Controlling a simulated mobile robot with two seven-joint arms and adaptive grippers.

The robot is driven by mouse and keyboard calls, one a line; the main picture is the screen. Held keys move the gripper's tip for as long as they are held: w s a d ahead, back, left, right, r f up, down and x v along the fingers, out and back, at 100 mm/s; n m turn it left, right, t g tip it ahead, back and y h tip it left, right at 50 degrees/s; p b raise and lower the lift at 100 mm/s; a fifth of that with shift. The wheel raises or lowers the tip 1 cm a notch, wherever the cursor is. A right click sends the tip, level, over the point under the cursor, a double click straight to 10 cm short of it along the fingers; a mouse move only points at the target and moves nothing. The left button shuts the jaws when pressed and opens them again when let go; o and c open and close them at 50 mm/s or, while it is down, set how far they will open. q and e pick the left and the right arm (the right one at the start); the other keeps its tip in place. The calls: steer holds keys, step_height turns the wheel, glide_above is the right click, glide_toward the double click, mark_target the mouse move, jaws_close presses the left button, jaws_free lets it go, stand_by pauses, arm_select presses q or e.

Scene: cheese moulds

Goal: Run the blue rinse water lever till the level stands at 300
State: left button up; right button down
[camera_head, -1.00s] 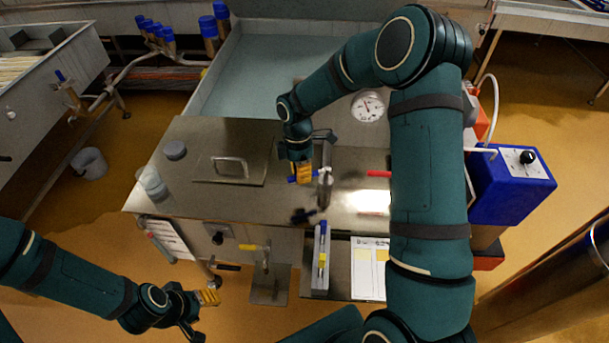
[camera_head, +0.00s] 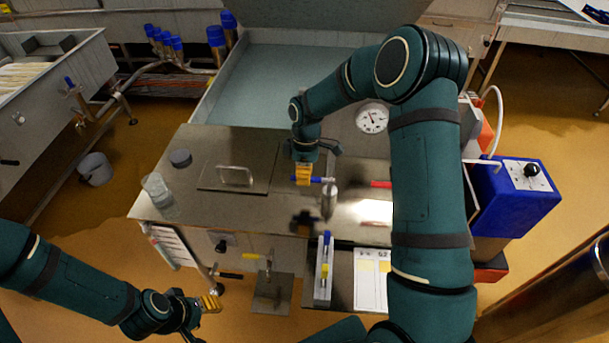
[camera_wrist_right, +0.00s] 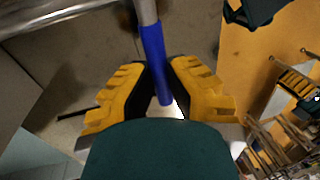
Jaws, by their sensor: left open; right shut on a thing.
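The blue lever (camera_head: 326,181) sticks out sideways from a metal tap (camera_head: 329,203) on the steel counter. My right gripper (camera_head: 303,177) is shut on the lever. In the right wrist view the blue lever (camera_wrist_right: 153,45) runs between the yellow finger pads (camera_wrist_right: 158,80); its grey metal stem is at the top. The round white dial (camera_head: 372,118) with a needle is on the basin wall; its numbers are too small to read. My left gripper (camera_head: 211,302) is open and empty at the lower left, away from the counter.
A red handle (camera_head: 381,184) lies near the tap, beside my right arm. A clear beaker (camera_head: 157,187) stands on the counter's left edge. A narrow holder (camera_head: 324,280) and a printed sheet (camera_head: 371,285) are at the front. A blue box (camera_head: 515,198) stands at right.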

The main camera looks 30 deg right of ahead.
steer(key=shift+s+f, duration=0.1)
steer(key=shift+f, duration=0.1)
steer(key=c, duration=0.9)
jaws_free()
steer(key=shift+r, duration=0.1)
step_height(320, 180, up, 12)
steer(key=w+d, duration=0.1)
steer(key=w, duration=0.1)
steer(key=shift+d, duration=0.15)
steer(key=shift+w, duration=0.1)
